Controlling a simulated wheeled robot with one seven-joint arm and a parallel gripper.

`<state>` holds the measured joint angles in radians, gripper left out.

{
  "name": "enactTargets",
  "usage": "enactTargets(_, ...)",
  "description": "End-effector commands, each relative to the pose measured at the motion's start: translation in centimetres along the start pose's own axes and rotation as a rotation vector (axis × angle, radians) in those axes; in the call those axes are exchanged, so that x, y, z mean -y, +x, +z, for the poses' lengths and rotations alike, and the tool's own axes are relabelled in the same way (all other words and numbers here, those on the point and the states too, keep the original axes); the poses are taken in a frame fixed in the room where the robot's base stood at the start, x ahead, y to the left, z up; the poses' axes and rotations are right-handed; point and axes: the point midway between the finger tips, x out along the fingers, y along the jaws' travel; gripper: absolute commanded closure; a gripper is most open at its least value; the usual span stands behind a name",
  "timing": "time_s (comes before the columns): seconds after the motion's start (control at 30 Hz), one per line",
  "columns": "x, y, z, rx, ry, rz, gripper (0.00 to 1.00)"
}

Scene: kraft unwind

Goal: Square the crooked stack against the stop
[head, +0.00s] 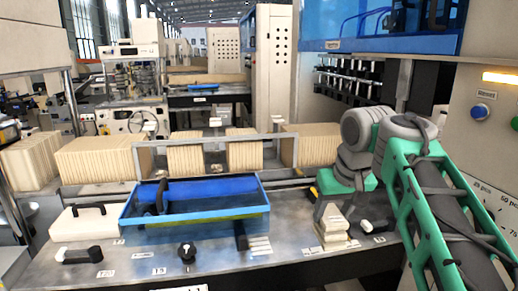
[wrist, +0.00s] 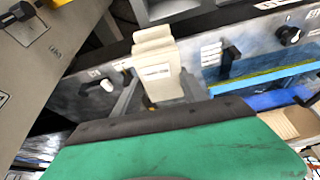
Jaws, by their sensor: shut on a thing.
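A small stack of cream-coloured pieces (head: 333,222) stands on the metal bench, to the right of the blue tray. In the wrist view the stack (wrist: 157,72) shows stepped, uneven edges. My gripper (wrist: 158,92) has a finger on each side of the stack and is shut on it. In the head view my green and grey wrist is above and behind the stack, and the fingers are partly hidden. I cannot tell which fitting is the stop.
The blue tray (head: 130,212) lies left of the stack. A black upright lever (head: 241,236) and a black knob (head: 187,252) stand near the bench front. A black handle (head: 82,255) is at far left. Rows of brown kraft pieces (head: 98,160) stand behind a metal rail.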

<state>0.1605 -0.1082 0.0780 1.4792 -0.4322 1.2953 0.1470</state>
Motion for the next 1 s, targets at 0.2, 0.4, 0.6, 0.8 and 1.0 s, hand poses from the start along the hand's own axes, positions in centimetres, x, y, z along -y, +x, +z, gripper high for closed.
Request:
enactTargets(0.2, 0.5, 2.5, 2.0, -0.001, 0.020, 0.011, 0.97)
enactTargets(0.4, 1.0, 7.0, 5.2, -0.001, 0.058, 0.029, 0.97)
enactTargets(0.6, 1.7, 12.0, 8.8, 0.001, 0.099, 0.047, 0.97)
enactTargets(0.8, 1.9, 14.1, 10.2, -0.004, 0.122, 0.056, 0.97)
enactTargets(1.0, 1.9, 14.1, 10.2, -0.005, 0.121, 0.056, 0.97)
